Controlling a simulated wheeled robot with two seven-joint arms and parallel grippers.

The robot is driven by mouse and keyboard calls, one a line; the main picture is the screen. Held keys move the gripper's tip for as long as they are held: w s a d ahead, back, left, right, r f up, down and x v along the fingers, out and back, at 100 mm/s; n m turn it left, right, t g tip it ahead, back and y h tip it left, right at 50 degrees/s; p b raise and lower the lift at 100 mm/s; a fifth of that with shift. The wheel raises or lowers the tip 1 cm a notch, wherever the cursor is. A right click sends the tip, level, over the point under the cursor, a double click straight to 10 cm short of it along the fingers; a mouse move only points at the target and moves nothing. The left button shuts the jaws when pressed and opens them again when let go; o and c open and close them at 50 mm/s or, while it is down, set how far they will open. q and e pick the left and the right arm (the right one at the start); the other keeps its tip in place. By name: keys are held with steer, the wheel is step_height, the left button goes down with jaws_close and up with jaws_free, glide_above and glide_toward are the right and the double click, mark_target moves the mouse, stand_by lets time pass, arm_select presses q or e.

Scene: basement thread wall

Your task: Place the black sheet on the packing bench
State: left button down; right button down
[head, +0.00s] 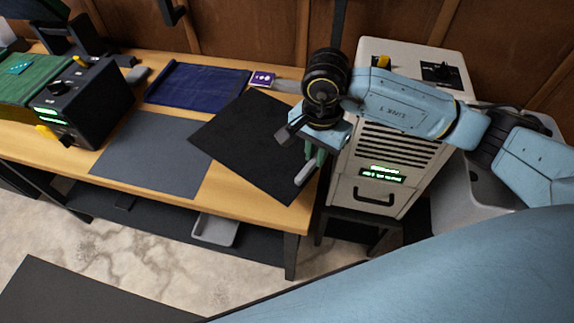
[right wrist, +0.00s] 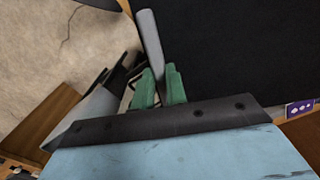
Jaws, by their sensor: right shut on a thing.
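The black sheet (head: 240,135) is flat and spread out at the right end of the wooden packing bench (head: 255,213), overlapping the right edge of a grey mat. I cannot tell whether it rests on the bench or hangs just above it. My right gripper (head: 309,160) is at the sheet's right edge, shut on it. In the right wrist view the green fingertips (right wrist: 160,88) are close together, with the black sheet (right wrist: 235,50) spreading to the right. The gripped edge is partly hidden by the fingers. My left gripper is not in view.
The grey mat (head: 150,155), a dark blue cloth (head: 195,86), a purple card (head: 262,79) and a black device (head: 85,100) lie on the bench. A pale cabinet (head: 375,190) stands close to the right of the bench. The front wooden strip is clear.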

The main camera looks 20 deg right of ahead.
step_height(320, 180, down, 8)
steer(key=shift+f, duration=0.15)
stand_by(0.3)
steer(key=shift+b, duration=0.3)
steer(key=c, duration=1.4)
jaws_free()
step_height(320, 180, up, 12)
steer(key=shift+p, duration=0.4)
